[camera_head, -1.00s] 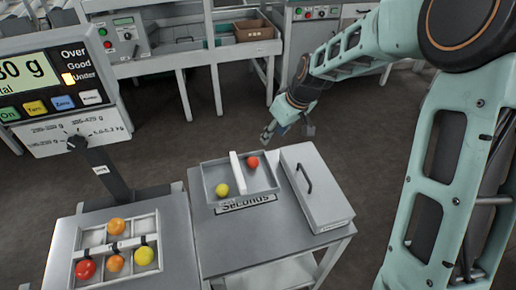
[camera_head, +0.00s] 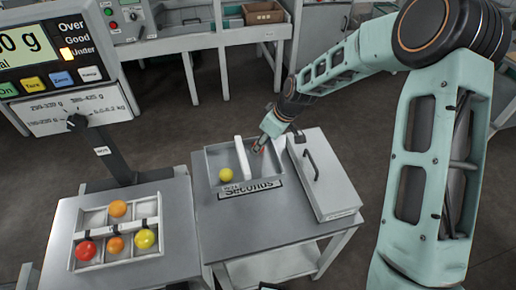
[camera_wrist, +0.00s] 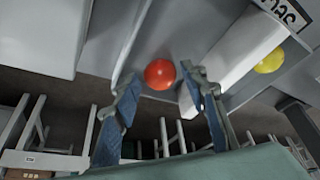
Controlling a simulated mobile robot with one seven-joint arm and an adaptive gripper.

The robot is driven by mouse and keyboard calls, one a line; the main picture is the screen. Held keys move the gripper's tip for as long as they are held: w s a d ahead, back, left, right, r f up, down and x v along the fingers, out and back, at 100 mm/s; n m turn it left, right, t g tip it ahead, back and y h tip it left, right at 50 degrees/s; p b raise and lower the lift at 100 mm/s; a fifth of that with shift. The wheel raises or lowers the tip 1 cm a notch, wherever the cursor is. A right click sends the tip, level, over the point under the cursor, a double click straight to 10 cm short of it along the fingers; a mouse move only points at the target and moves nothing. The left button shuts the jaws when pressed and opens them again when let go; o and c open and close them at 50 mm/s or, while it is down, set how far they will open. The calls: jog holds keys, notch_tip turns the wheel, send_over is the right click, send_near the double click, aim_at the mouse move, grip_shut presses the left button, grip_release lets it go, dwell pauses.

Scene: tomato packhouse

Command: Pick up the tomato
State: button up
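A red tomato (camera_wrist: 160,74) shows in the wrist view, between and just beyond the two fingers of my gripper (camera_wrist: 163,80). The fingers are apart, with a gap on each side of the tomato. In the head view my gripper (camera_head: 262,143) reaches down into the right compartment of the grey tray marked Seconds (camera_head: 214,158) and hides most of the red tomato. A yellow tomato (camera_head: 226,174) lies in the left compartment, past the white divider (camera_head: 243,160); it also shows in the wrist view (camera_wrist: 269,61).
A grey box with a black handle (camera_head: 322,181) stands close to the tray's right. At left, a sectioned tray (camera_head: 88,218) holds several red, orange and yellow tomatoes. A scale display (camera_head: 45,60) stands behind it. Benches are at the back.

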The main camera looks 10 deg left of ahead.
jog(key=shift+x, duration=0.95)
jog(key=c, duration=0.6)
